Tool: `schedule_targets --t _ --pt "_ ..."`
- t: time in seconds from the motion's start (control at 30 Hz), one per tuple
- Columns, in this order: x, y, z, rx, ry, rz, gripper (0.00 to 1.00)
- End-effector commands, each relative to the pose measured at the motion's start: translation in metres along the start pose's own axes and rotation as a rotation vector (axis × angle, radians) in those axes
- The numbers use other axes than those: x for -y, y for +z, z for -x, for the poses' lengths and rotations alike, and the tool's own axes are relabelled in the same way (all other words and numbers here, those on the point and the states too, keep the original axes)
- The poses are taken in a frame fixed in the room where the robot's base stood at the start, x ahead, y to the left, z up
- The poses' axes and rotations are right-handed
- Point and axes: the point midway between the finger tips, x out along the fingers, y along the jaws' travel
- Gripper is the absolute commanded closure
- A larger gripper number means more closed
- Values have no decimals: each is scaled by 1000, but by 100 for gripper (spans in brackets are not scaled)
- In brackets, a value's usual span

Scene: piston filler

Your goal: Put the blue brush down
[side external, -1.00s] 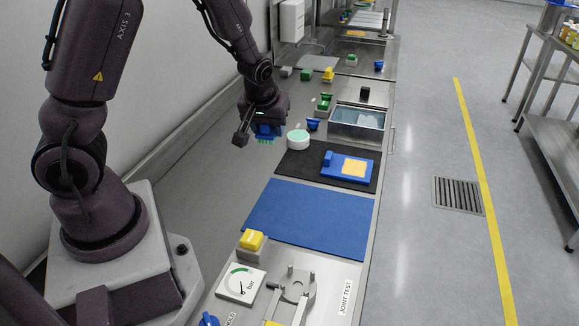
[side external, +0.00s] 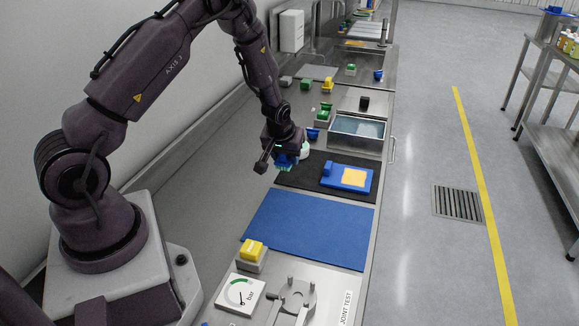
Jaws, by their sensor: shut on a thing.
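My gripper (side external: 282,158) is shut on the blue brush (side external: 285,162), with its pale green bristles facing down. It holds the brush over the left edge of the black mat (side external: 314,182). Whether the bristles touch the mat cannot be told from this angle. The gripper partly hides the round white container with a green top (side external: 305,150) just behind it.
A blue board with a yellow pad (side external: 347,178) lies on the black mat's right side. A bare blue mat (side external: 308,228) lies in front. A water basin (side external: 358,133) and small coloured blocks (side external: 322,117) are behind. A yellow block (side external: 252,248) stands near the gauge (side external: 240,293).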

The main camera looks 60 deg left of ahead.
Motion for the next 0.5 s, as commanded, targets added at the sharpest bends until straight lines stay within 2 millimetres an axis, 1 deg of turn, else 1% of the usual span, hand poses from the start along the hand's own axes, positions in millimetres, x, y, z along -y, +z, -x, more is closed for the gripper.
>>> schedule_targets --t 0.03,0.17,0.23,0.4,0.5 --pt "-1 -2 -6 0 -1 -1 82" --pt "-3 -5 -15 0 0 -1 82" --pt "-4 -6 -22 1 -1 -1 82" --pt "-4 4 -44 2 -1 0 82" --pt "-5 5 -49 0 0 0 82"
